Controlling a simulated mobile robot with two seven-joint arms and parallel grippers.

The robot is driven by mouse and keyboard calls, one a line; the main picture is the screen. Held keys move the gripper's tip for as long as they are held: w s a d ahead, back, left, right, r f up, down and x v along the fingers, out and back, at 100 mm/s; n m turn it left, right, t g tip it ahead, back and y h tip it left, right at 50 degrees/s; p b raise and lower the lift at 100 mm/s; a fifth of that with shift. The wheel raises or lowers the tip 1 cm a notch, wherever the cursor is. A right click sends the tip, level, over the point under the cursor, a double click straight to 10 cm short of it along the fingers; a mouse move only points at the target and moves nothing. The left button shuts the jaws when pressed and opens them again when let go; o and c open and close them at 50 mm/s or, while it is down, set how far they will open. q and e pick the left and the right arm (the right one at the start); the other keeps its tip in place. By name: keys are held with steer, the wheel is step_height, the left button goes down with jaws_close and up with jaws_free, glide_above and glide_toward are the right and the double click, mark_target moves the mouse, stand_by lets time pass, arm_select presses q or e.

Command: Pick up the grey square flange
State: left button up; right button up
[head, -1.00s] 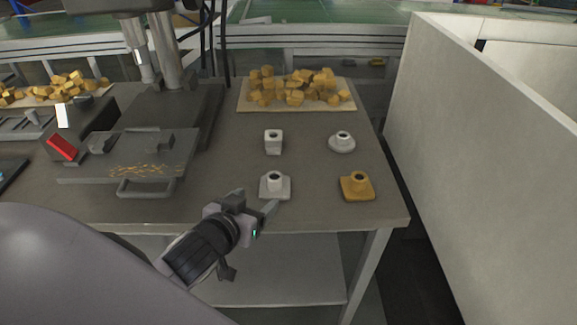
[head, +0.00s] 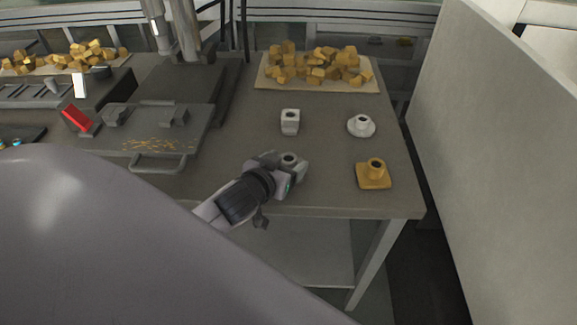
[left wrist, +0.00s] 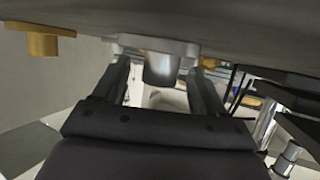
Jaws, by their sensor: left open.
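The grey square flange (head: 289,158) stands on the grey table near its front edge, largely hidden by my left gripper (head: 278,168). In the left wrist view, which is upside down, the flange (left wrist: 160,64) has its round collar between the two open fingers of my left gripper (left wrist: 160,76), with its square base against the tabletop. The fingers are beside the collar; I cannot tell whether either touches it. My right gripper is out of view.
An orange square flange (head: 373,176) stands to the right, a pale round flange (head: 361,126) behind it, and a pale square block (head: 290,122) behind my gripper. A board (head: 265,84) holds orange pieces. A grey press (head: 150,128) is left; a pale wall (head: 480,150) is right.

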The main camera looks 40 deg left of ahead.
arm_select(q)
steer(key=shift+w, duration=0.2)
steer(key=c, duration=1.3)
